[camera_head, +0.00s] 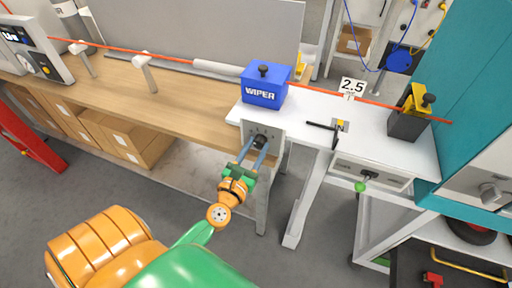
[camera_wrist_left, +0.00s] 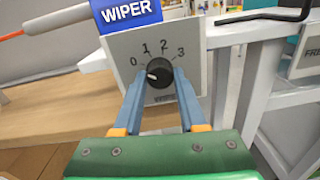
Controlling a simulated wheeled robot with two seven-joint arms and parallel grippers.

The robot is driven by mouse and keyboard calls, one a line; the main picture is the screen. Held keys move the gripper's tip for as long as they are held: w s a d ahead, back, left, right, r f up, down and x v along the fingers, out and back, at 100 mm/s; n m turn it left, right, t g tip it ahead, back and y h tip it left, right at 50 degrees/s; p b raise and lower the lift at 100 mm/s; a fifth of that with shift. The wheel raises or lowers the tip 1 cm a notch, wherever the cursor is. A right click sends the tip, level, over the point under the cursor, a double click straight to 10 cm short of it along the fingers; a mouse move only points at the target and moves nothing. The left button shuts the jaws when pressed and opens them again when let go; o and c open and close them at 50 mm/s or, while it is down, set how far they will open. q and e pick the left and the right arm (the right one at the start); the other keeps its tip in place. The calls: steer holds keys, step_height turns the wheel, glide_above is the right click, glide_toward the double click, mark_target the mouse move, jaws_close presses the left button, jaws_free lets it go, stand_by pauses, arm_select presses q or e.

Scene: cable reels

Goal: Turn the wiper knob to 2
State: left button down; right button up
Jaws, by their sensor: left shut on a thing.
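The wiper knob (camera_wrist_left: 159,72) is black and round, on a light grey plate (camera_wrist_left: 192,76) marked 0, 1, 2 and 3. Its pale mark appears on the left side, nearest the 0; the exact setting is hard to read. In the head view the knob (camera_head: 260,141) sits below the blue WIPER box (camera_head: 264,88). My left gripper (camera_head: 253,148) reaches up to the plate. In the left wrist view its blue fingers (camera_wrist_left: 158,82) are shut on the knob from both sides. My right gripper is not in view.
An orange cable (camera_head: 130,50) runs above the wooden bench (camera_head: 190,100) and the white table (camera_head: 390,128). A black L-shaped handle (camera_head: 322,127) lies right of the box. A panel with a green-tipped lever (camera_head: 361,186) is further right. Table legs (camera_head: 305,195) stand close to my left arm.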

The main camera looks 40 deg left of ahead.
arm_select(q)
steer(key=m+p, duration=0.1)
steer(key=m, duration=0.2)
steer(key=shift+r, duration=0.1)
steer(key=m+p, duration=0.1)
steer(key=m, duration=0.3)
steer(key=shift+m+p, duration=0.4)
steer(key=m+p, duration=0.1)
steer(key=m, duration=0.3)
steer(key=shift+p, duration=0.3)
steer(key=shift+m+p, duration=0.45)
steer(key=shift+m, duration=1.15)
steer(key=shift+c, duration=2.3)
jaws_free()
